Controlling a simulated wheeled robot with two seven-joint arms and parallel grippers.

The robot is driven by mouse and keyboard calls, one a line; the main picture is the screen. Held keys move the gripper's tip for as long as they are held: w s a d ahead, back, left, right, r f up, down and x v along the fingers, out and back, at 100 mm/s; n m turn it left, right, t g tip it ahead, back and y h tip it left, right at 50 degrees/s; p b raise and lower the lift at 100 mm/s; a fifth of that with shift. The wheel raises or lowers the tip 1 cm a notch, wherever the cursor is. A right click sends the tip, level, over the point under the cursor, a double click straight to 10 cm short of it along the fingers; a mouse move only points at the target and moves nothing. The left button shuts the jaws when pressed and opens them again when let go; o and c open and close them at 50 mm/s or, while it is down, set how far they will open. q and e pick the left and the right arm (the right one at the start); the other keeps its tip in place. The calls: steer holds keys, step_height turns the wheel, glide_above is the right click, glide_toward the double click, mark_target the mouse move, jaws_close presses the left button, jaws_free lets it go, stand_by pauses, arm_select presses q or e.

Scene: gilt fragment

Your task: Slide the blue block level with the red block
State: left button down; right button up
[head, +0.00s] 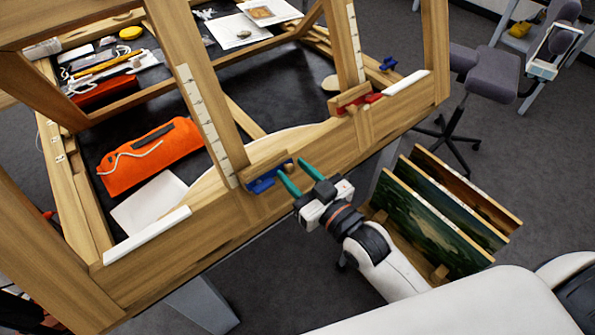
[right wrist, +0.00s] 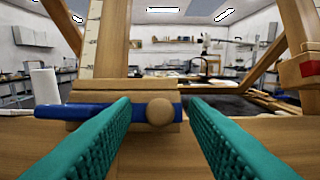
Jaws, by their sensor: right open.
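The blue block (head: 264,183) sits with a wooden piece on the front rail of the wooden frame, at the foot of an upright with a printed scale (head: 205,125). The right wrist view shows the blue block (right wrist: 62,111) with a round wooden knob (right wrist: 160,111). The red block (head: 372,99) sits farther right on the rail by a second scaled upright; it shows at the right wrist view's right edge (right wrist: 298,71). My right gripper (head: 296,170) is open, its turquoise fingers pointing at the knob, which appears between the tips; contact is unclear. My left gripper is not seen.
An orange pouch (head: 150,155) and a white sheet (head: 150,202) lie on the dark surface inside the frame. Framed paintings (head: 435,215) stand in a rack below my right arm. A grey chair (head: 485,72) stands at the back right.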

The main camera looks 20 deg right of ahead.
jaws_close()
steer(key=r+p, duration=0.1)
steer(key=w+r+p, duration=0.1)
steer(key=r, duration=0.1)
steer(key=r+p, duration=0.1)
steer(key=p, duration=0.1)
steer(key=shift+w+a+r, duration=0.3)
steer(key=shift+w+r, duration=0.05)
steer(key=shift+w, duration=0.05)
steer(key=shift+f, duration=0.15)
jaws_free()
steer(key=shift+f, duration=0.1)
